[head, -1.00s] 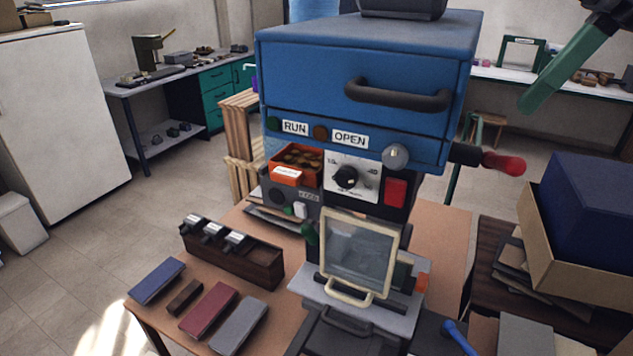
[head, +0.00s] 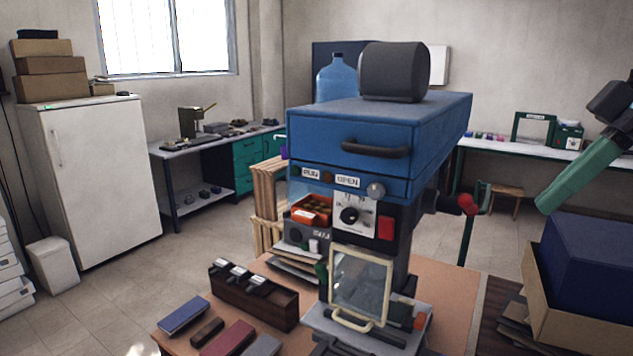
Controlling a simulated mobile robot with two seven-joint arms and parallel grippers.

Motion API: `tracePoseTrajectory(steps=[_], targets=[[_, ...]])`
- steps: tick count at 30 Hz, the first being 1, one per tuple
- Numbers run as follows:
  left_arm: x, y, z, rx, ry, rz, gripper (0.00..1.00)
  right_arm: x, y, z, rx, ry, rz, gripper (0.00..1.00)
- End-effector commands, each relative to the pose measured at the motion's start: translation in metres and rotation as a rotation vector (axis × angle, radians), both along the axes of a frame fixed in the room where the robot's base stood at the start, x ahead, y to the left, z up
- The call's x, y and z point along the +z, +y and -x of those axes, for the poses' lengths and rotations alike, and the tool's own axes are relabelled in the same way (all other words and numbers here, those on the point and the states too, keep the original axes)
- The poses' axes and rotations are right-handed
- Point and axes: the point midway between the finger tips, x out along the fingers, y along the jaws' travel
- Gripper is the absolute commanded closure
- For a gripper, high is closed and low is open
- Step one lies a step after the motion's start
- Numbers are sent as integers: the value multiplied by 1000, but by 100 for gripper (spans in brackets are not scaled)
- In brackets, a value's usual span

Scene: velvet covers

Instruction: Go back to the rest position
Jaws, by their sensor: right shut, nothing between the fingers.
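My right gripper (head: 545,206) hangs at the right edge of the head view, with green fingers pointing down and left. It is shut and empty, and it appears apart from everything around it. In the picture it lies to the right of the blue machine (head: 370,128) and above the cardboard box with the dark blue block. My left gripper is out of view.
The machine stands on an orange-brown table (head: 455,290). A wooden rack (head: 255,303), a blue bar (head: 183,315) and a red bar (head: 228,339) lie at its left. An open cardboard box (head: 565,325) holds a dark blue block (head: 600,262).

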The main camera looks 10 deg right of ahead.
Motion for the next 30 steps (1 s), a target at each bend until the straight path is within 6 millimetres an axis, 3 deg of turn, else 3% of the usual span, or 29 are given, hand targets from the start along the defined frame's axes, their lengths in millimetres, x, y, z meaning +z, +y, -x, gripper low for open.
tracePoseTrajectory(steps=[8, 18, 24, 30], targets=[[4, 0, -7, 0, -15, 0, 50, -69, -14, -48, 127, -182, -268, 100], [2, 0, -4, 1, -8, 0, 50, -196, -28, -95, 45, -509, -545, 100], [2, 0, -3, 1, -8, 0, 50, -284, -30, -101, -129, -646, -592, 100], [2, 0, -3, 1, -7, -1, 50, -378, -20, -85, -340, -698, -552, 100]])
